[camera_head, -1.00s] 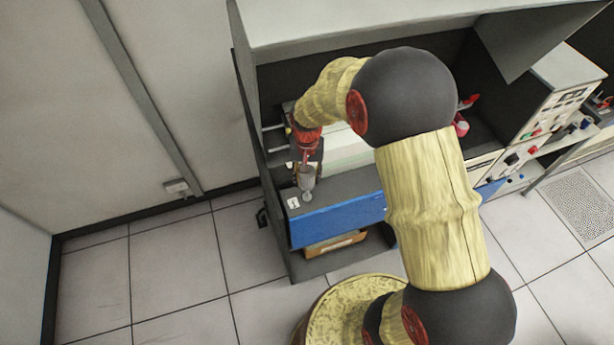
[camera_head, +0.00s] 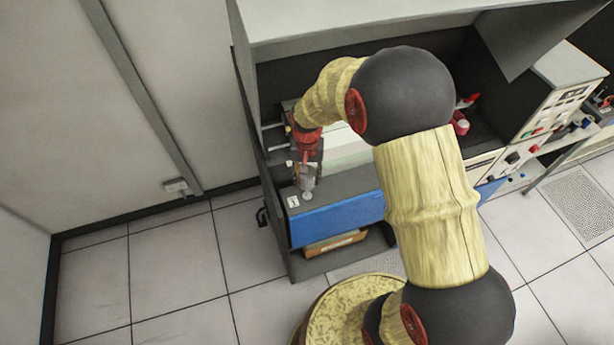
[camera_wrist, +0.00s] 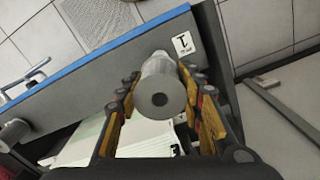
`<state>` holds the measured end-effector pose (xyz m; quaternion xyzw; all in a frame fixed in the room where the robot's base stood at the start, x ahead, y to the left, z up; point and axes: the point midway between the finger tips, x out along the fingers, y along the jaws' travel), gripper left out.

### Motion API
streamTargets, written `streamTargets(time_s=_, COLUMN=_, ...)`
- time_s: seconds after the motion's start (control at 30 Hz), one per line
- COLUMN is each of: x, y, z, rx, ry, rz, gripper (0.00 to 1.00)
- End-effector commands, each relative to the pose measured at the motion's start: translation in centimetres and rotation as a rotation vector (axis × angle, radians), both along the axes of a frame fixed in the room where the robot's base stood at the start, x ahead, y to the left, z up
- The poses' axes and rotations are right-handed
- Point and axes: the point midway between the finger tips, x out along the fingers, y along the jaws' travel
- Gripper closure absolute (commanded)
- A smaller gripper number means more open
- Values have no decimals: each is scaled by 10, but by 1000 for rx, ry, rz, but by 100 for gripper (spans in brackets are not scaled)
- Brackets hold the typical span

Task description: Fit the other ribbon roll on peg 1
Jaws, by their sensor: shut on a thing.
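My gripper (camera_wrist: 163,102) is shut on a grey ribbon roll (camera_wrist: 161,94), with its fingers on either side of it. The roll's dark centre hole faces the wrist camera. A white label with a 1 (camera_wrist: 183,43) is on the dark panel just beyond the roll. In the head view my gripper (camera_head: 307,172) holds the roll (camera_head: 308,184) beside the same label (camera_head: 292,201). Peg 1 is not clearly visible behind the roll, and I cannot tell whether the roll is around it. Another grey roll-like cylinder (camera_wrist: 14,132) stands at the left in the wrist view.
The dark panel (camera_head: 350,186) has a blue front (camera_head: 340,219). Grey cabinet walls and an overhanging top (camera_head: 330,22) enclose the space around my arm. Red items (camera_head: 460,122) lie at the right inside. The tiled floor at left is clear.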

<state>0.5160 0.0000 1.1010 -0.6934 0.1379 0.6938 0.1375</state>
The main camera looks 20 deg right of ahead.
Motion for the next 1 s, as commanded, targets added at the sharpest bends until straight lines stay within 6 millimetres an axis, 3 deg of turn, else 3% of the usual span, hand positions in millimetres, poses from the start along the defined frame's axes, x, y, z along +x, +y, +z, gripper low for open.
streamTargets(time_s=1.0, x=0, y=0, z=-11, rx=0, ry=0, rz=0, gripper=91)
